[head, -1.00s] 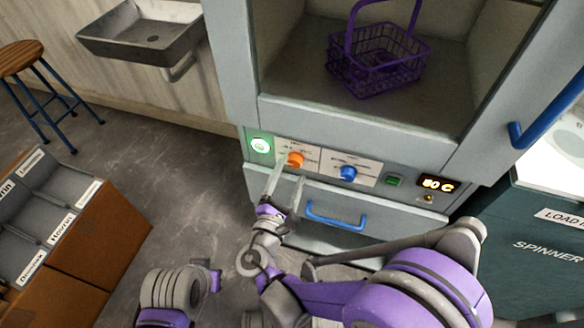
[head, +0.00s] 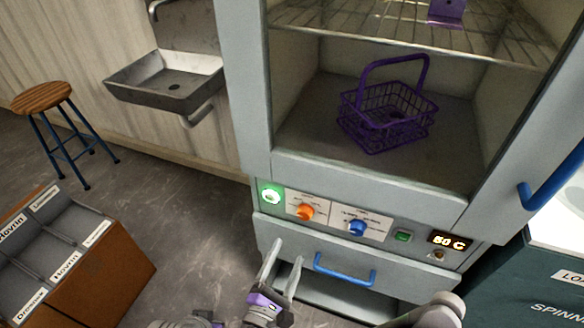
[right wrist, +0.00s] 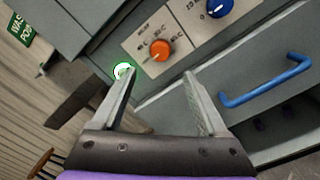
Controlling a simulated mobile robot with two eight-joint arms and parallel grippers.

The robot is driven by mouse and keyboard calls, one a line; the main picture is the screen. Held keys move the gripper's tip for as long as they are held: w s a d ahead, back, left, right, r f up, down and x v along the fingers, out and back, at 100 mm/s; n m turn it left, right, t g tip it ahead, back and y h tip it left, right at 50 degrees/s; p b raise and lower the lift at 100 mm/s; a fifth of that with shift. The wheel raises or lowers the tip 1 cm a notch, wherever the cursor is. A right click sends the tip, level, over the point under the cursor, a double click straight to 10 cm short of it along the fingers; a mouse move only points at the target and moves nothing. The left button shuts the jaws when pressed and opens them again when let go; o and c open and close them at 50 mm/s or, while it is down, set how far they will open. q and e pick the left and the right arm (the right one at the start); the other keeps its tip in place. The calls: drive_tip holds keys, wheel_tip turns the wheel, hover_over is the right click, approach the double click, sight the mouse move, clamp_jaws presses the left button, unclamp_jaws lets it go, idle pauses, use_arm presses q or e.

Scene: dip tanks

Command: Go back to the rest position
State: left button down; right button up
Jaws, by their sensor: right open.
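My right gripper (head: 283,272) is low in the head view, in front of the cabinet's drawer. Its two fingers are apart with nothing between them. In the right wrist view the open fingers (right wrist: 160,95) point toward the control panel, below the orange knob (right wrist: 160,50). The orange knob (head: 305,211) and the blue knob (head: 357,227) sit on the panel, clear of the fingers. Of my left arm, no gripper can be made out in the head view.
A purple wire basket (head: 388,118) stands inside the open cabinet. A lit green button (head: 270,195) and a display reading 50 C (head: 449,240) are on the panel. The drawer has a blue handle (head: 344,270). A stool (head: 42,97), a sink (head: 165,82) and a labelled box (head: 113,262) are at left.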

drive_tip(key=s+d+f+m+g, duration=0.1)
drive_tip(key=d+f+m+g, duration=0.3)
drive_tip(key=d, duration=0.5)
drive_tip(key=s+d+f+m+g, duration=0.1)
drive_tip(key=d+f+m+g, duration=0.1)
drive_tip(key=d+m+g, duration=0.55)
drive_tip(key=s+d+m+g+y, duration=0.2)
drive_tip(key=s+d+m+y, duration=0.3)
drive_tip(key=s+m, duration=0.65)
use_arm(q)
wheel_tip(320, 180, up, 23)
drive_tip(key=w+t+p, duration=0.1)
drive_tip(key=p, duration=1.9)
drive_tip(key=shift+w+r, duration=0.15)
drive_tip(key=shift+w, duration=0.15)
use_arm(e)
wheel_tip(320, 180, up, 23)
drive_tip(key=w+t, duration=0.1)
drive_tip(key=shift+w+a+m, duration=0.35)
drive_tip(key=shift+w+m, duration=0.05)
drive_tip(key=shift+f, duration=0.1)
